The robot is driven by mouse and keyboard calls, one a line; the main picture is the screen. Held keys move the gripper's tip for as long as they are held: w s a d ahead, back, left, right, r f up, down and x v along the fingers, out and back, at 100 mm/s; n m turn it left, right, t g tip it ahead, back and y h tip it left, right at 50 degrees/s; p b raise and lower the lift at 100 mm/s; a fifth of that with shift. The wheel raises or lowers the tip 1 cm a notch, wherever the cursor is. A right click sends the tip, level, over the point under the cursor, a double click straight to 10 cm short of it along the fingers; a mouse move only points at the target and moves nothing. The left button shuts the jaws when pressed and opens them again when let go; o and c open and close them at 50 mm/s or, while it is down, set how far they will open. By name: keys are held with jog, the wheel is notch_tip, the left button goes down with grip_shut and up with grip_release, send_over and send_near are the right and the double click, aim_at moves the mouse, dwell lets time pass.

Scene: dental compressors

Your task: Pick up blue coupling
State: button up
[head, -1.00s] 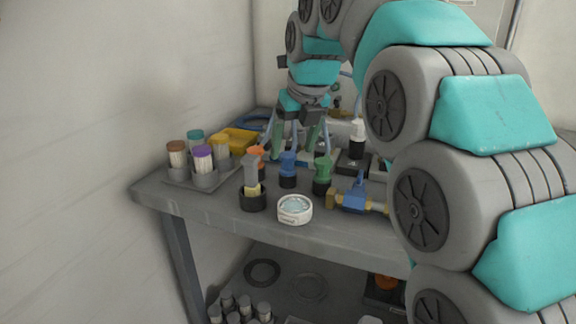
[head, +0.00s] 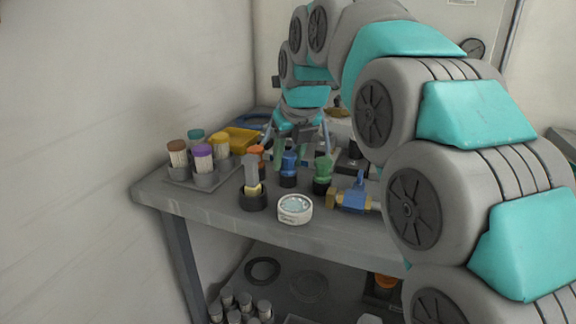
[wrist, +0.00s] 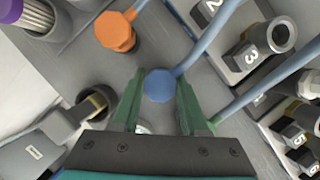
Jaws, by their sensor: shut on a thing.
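The blue coupling (head: 288,172) stands upright on the grey bench, between the orange coupling (head: 256,158) and the green coupling (head: 323,172). In the wrist view the blue coupling (wrist: 160,85) shows from above between the two green fingers, with a blue hose running off it to the upper right. My gripper (wrist: 158,100) is shut on the blue coupling. In the head view my gripper (head: 291,155) is low at the coupling's top, its fingers partly hidden. The coupling's lower part is hidden in the wrist view.
A white round gauge (head: 295,209), a black-based grey fitting (head: 252,190) and a blue valve with brass ends (head: 354,198) stand near the front edge. A tray of capped brush pots (head: 203,165) is at left. Numbered grey blocks (wrist: 255,50) lie close by right.

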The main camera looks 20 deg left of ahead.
grip_shut()
jog(key=shift+r, duration=0.1)
